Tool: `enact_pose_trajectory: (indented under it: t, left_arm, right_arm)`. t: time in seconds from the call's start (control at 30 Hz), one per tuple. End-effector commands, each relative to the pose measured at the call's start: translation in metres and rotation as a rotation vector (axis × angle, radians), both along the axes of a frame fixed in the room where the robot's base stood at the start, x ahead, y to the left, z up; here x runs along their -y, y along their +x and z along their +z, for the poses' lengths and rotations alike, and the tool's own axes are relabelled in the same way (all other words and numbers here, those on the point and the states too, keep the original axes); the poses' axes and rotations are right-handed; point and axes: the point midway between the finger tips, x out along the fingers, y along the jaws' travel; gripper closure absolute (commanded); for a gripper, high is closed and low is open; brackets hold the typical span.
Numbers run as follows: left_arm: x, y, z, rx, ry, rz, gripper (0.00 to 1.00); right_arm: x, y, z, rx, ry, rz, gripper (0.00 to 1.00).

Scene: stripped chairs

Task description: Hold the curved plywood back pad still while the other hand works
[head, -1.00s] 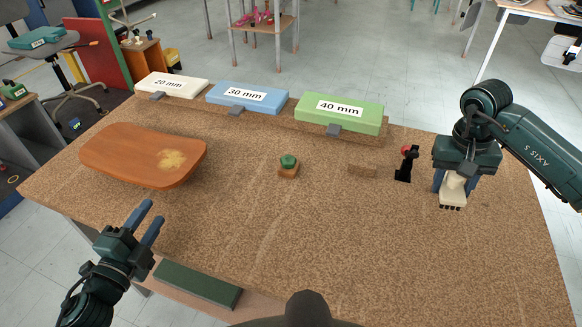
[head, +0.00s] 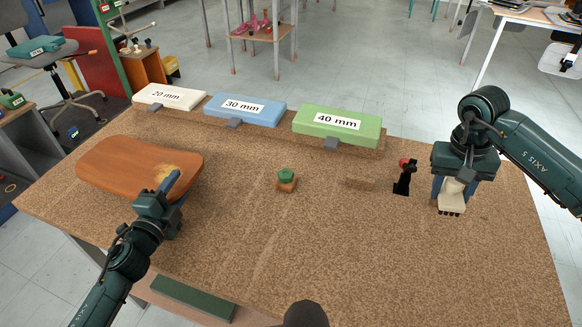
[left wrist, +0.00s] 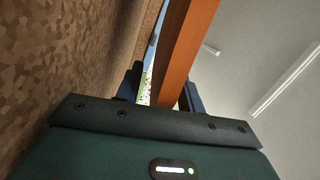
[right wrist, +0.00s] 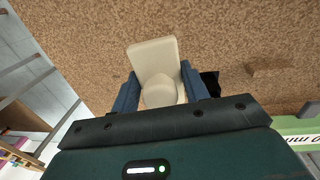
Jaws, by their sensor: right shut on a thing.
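The curved plywood back pad (head: 120,165) is orange-brown and lies at the left of the bench, with a pale rough patch near its right end. My left gripper (head: 172,188) is at the pad's right end and partly covers it. In the left wrist view the pad's edge (left wrist: 182,50) stands between the fingers of my left gripper (left wrist: 160,90), with a gap beside one finger, so it is open around the edge. My right gripper (head: 456,187) is shut on a cream tool (head: 452,199) with dark teeth, above the bench's right side. The tool also shows in the right wrist view (right wrist: 154,60).
The speckled brown bench (head: 300,240) is clear in its middle and front. A small green-topped block (head: 287,178) and a black holder with a red knob (head: 404,177) stand on it. White (head: 169,96), blue (head: 244,108) and green (head: 337,125) labelled boxes line the back.

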Motion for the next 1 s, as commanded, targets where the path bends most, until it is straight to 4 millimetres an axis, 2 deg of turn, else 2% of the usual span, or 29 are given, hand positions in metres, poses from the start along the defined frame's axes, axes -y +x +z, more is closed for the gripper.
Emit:
enact_pose_trajectory:
  t: [0.33,0.8,1.0]
  left_arm:
    - [0.0008,0.0036,-0.0004,-0.001,-0.001,0.0,0.62]
    - [0.0008,0.0034,-0.0004,-0.001,-0.001,0.0,1.0]
    - [0.0007,0.0033,-0.0005,-0.001,-0.001,0.0,1.0]
  right_arm:
    - [-0.0001,0.0001,0.0005,0.001,0.0,0.0,0.73]
    - [-0.0001,0.0001,0.0004,0.001,0.0,0.0,0.73]
    - [-0.0001,0.0001,0.0004,0.001,0.0,0.0,0.73]
